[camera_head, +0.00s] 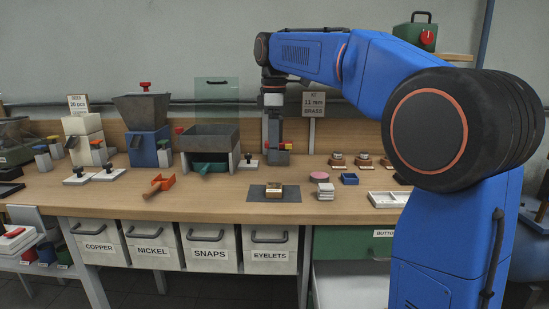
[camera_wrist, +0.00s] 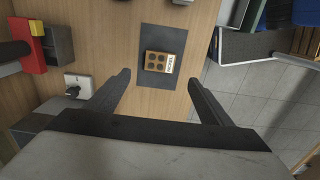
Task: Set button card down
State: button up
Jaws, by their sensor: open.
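The button card (camera_wrist: 154,62) is a small tan piece with several dark round spots and a white label that seems to read NICKEL. It lies on a dark mat (camera_wrist: 178,32) in the wrist view, ahead of and between my fingertips. In the head view the card (camera_head: 274,189) sits on the same mat (camera_head: 256,196) near the bench's front edge. My gripper (camera_wrist: 156,82) is open and empty, its two dark fingers spread apart. In the head view my arm hangs down behind the mat, and the fingers are hard to make out.
An orange scoop (camera_head: 160,185) lies to the left. Bare bench lies left of the mat.

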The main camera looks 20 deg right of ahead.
jog(key=s+d+f+m+t, duration=0.15)
jog(key=s+f+m, duration=0.25)
jog(key=s, duration=0.5)
jog(key=s+d+f+m+t, duration=0.1)
jog(key=s+d+f+m, duration=0.25)
jog(key=s, duration=0.55)
jog(key=s+d+f+m+t, duration=0.2)
jog(key=s+f+m, duration=0.5)
jog(key=s+f, duration=0.8)
notch_tip(320, 180, down, 3)
jog(key=shift+s, duration=0.25)
